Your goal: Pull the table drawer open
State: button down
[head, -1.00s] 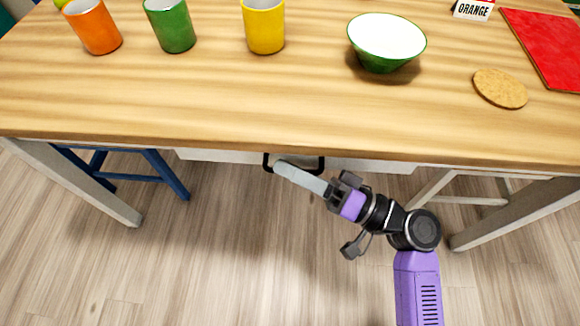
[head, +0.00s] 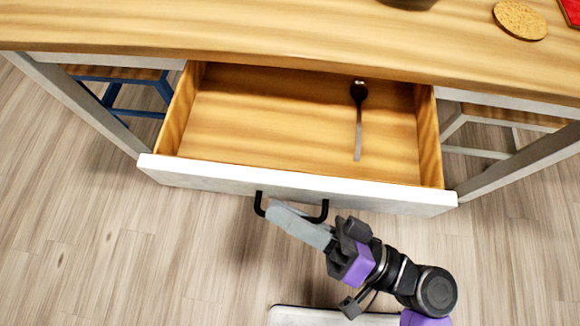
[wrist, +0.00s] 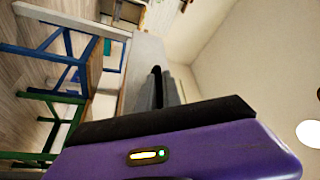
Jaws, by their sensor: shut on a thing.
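The table drawer (head: 300,188) stands well open in the head view, its white front pulled out from under the table edge. Its wooden inside shows, with a dark spoon (head: 359,110) lying in it toward the right. A black handle (head: 324,208) is on the drawer front. My gripper (head: 276,216) is shut on the handle, reaching it from the lower right. In the wrist view the gripper's grey fingers (wrist: 158,95) show in part behind my purple wrist housing; the grip itself is hard to make out there.
The wooden tabletop (head: 250,30) lies above the drawer, with a cork coaster (head: 520,20) at upper right. A blue stool (head: 125,95) stands under the table at left and a white stool (head: 480,130) at right. Table legs flank the drawer. The floor in front is clear.

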jog(key=shift+s, duration=0.75)
jog(key=c, duration=1.8)
grip_release()
jog(key=shift+d, duration=0.1)
jog(key=v, duration=0.7)
jog(key=shift+d+p, duration=0.3)
jog(key=shift+p, duration=0.15)
jog(key=shift+s+f, duration=0.1)
jog(key=shift+f, duration=0.1)
